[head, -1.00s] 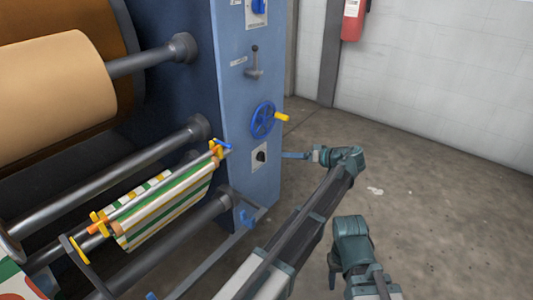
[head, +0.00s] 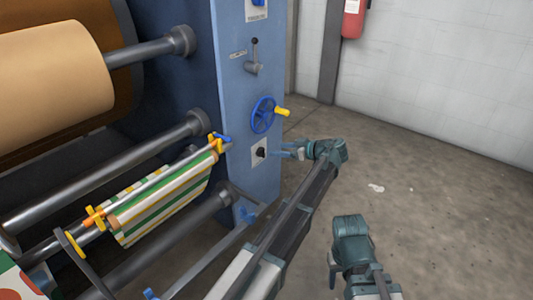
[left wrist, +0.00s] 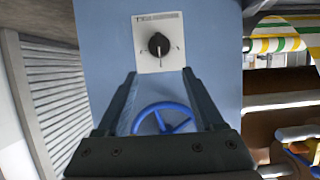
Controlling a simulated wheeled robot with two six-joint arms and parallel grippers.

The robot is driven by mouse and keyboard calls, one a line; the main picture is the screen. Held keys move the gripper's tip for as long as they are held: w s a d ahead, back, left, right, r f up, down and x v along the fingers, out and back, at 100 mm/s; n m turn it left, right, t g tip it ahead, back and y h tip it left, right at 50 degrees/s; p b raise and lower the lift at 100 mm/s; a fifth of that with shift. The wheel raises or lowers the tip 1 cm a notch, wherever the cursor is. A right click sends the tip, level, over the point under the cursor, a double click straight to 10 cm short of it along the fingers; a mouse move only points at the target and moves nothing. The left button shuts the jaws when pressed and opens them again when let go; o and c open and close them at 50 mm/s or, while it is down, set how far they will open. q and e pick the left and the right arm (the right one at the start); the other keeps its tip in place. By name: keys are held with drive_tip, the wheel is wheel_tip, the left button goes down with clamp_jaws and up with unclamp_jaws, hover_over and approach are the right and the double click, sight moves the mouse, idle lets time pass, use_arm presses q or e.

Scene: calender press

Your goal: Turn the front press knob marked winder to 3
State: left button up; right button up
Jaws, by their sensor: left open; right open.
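A black knob (head: 261,152) sits on a small white plate low on the front of the blue press panel, under the blue handwheel. In the left wrist view the knob (left wrist: 158,45) shows with a pale pointer line toward the picture's bottom; the plate's marks are too small to read. My left gripper (head: 281,151) is open, just right of the knob and apart from it. In the left wrist view its two fingers (left wrist: 160,73) are spread below the knob with nothing between them. My right gripper (head: 333,272) is low at the right, away from the press, its fingers hardly visible.
A blue handwheel (head: 263,115) with a yellow handle sits above the knob, with a grey lever (head: 254,60) higher up. Rollers and a striped web (head: 165,200) lie left of the panel. Bare floor (head: 430,190) is free at the right.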

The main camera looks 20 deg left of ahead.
sight(263, 149)
use_arm(q)
drive_tip(key=b+x, duration=0.2)
drive_tip(key=x, duration=0.5)
drive_tip(key=shift+w+a+f, duration=0.1)
drive_tip(key=shift+a+f, duration=0.05)
drive_tip(key=shift+a, duration=0.1)
clamp_jaws()
